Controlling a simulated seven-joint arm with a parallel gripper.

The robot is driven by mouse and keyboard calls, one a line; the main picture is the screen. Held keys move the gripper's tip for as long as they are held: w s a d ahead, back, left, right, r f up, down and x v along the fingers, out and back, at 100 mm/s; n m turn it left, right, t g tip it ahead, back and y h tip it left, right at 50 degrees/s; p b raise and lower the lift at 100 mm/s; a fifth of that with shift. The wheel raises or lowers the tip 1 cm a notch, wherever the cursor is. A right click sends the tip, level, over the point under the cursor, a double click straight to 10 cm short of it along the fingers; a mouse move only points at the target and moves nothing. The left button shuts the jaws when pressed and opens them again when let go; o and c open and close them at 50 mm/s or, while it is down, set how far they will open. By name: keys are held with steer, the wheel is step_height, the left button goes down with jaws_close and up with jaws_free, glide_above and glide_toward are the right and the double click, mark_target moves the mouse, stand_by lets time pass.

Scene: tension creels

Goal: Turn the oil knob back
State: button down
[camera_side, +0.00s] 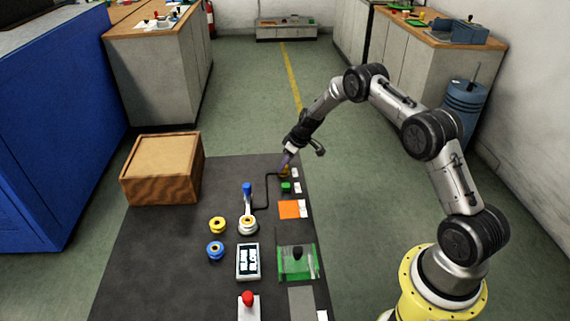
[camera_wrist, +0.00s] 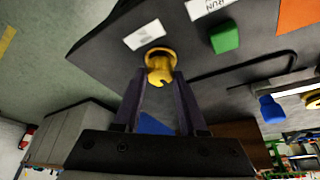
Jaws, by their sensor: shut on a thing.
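The oil knob (camera_wrist: 160,62) is yellow with a round base and sits at the edge of the dark table, beside a small white label (camera_wrist: 145,35). In the side view the knob (camera_side: 284,171) is small and mostly covered by my gripper. My gripper (camera_wrist: 160,80) is shut on the knob, with one dark finger on each side of it. In the side view my gripper (camera_side: 286,160) reaches down to the table's far right edge. The knob's exact turn angle is hard to tell.
A green block (camera_side: 286,187) and an orange square (camera_side: 289,209) lie close by. A bent black rod (camera_side: 266,190) runs near the knob. A blue-topped post (camera_side: 247,195), yellow and blue rings, and a wooden box (camera_side: 162,168) stand to the left.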

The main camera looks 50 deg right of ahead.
steer(key=shift+d+n+g+y, duration=0.15)
steer(key=shift+n+y, duration=0.25)
steer(key=shift+n, duration=0.7)
steer(key=shift+n+g+y, duration=0.15)
steer(key=shift+n+y, duration=0.25)
steer(key=shift+n, duration=0.7)
steer(key=shift+c, duration=2.3)
jaws_free()
steer(key=v, duration=1.3)
steer(key=shift+r, duration=0.45)
steer(key=shift+d, duration=0.15)
